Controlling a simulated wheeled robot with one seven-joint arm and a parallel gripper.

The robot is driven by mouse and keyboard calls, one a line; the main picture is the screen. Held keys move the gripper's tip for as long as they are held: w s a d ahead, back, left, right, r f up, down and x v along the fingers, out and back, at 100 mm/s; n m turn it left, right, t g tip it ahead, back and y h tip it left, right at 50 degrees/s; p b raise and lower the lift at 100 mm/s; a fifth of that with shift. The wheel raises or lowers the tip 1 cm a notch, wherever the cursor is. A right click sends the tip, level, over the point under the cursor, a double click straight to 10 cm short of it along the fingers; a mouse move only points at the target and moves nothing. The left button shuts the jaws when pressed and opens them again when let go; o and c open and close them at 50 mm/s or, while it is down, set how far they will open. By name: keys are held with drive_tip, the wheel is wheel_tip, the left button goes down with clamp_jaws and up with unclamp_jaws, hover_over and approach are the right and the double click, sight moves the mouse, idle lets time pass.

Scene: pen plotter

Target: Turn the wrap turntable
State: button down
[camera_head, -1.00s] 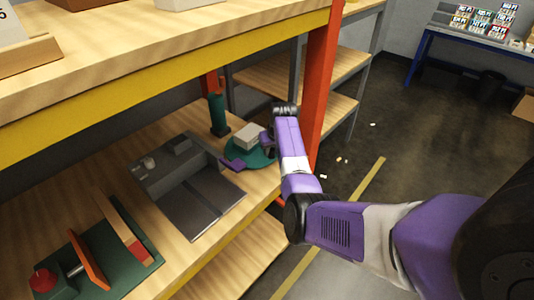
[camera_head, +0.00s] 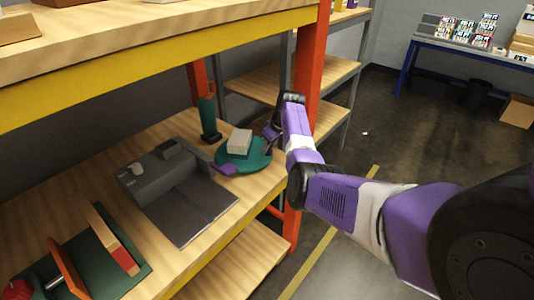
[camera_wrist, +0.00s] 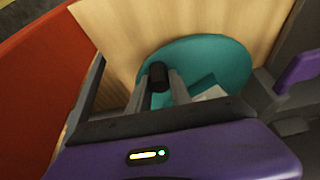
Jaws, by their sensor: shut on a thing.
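The wrap turntable is a round teal disc (camera_head: 257,157) on the wooden shelf, near the red post. A pale box (camera_head: 239,142) lies on it, and part of the box shows in the wrist view (camera_wrist: 211,94). My gripper (camera_head: 269,134) is at the disc's far right edge. In the wrist view, my gripper (camera_wrist: 159,82) is shut on a black upright knob (camera_wrist: 158,73) at the disc's rim. The knob is hidden behind my gripper in the head view.
The red post (camera_head: 307,85) stands close to my arm. A purple part (camera_head: 222,170) and a grey machine (camera_head: 180,190) sit left of the disc. A green upright (camera_head: 208,118) stands behind. The upper shelf's yellow beam (camera_head: 150,75) is overhead.

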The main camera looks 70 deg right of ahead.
drive_tip(key=shift+w+d+n+y+b, duration=0.2)
drive_tip(key=shift+d+n+y+b, duration=0.1)
drive_tip(key=shift+d+n+b, duration=0.65)
drive_tip(key=shift+a, duration=0.2)
drive_tip(key=c, duration=1.2)
unclamp_jaws()
drive_tip(key=shift+o, duration=0.2)
drive_tip(key=v, duration=0.7)
drive_tip(key=shift+r, duration=0.35)
drive_tip(key=shift+s, duration=0.15)
